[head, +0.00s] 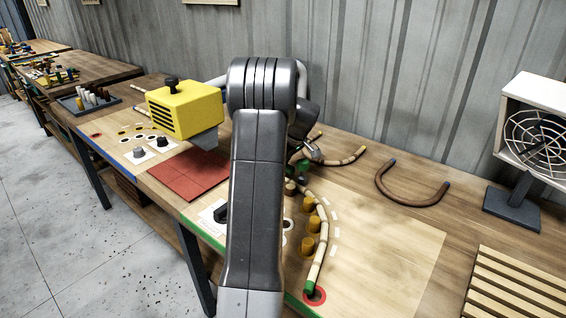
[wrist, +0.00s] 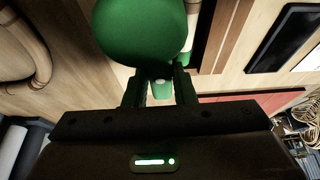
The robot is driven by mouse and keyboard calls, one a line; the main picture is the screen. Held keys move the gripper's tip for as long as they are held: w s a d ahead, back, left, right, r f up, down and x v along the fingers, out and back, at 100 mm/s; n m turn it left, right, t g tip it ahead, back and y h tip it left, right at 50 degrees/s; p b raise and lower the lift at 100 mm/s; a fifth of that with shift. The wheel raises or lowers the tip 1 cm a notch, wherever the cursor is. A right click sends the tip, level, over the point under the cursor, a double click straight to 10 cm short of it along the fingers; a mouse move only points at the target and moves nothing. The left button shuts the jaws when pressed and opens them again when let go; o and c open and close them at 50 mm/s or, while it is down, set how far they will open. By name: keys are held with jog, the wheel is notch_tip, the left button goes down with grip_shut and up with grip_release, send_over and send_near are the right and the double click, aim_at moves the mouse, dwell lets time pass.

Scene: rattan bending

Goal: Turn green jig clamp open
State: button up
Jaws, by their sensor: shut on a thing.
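The green jig clamp (wrist: 140,32) fills the top of the wrist view as a large rounded green part. A smaller green piece of it shows between the fingers of my gripper (wrist: 159,88), which is shut on it. In the head view, green parts of the clamp (head: 303,164) show just right of my arm, which hides most of it and most of my gripper. A segmented rattan pole (head: 323,245) curves along several orange-brown pegs (head: 309,224) on the jig board. Its near end is green and lies by a red ring (head: 315,296).
A yellow slotted machine (head: 186,109) stands left of my arm, above a red mat (head: 190,174). A bent brown rattan piece (head: 411,199) lies at the right. A fan (head: 538,139) and a slatted rack (head: 518,287) are at the far right. The board's right part is clear.

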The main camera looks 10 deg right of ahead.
jog(key=o, duration=1)
jog(key=shift+r, duration=0.1)
jog(key=v, duration=1.3)
jog(key=shift+s+d+r, duration=0.1)
jog(key=shift+s+r, duration=0.05)
jog(key=shift+r, duration=0.1)
jog(key=x, duration=1.3)
jog(key=shift+f, duration=0.35)
jog(key=shift+r, duration=0.1)
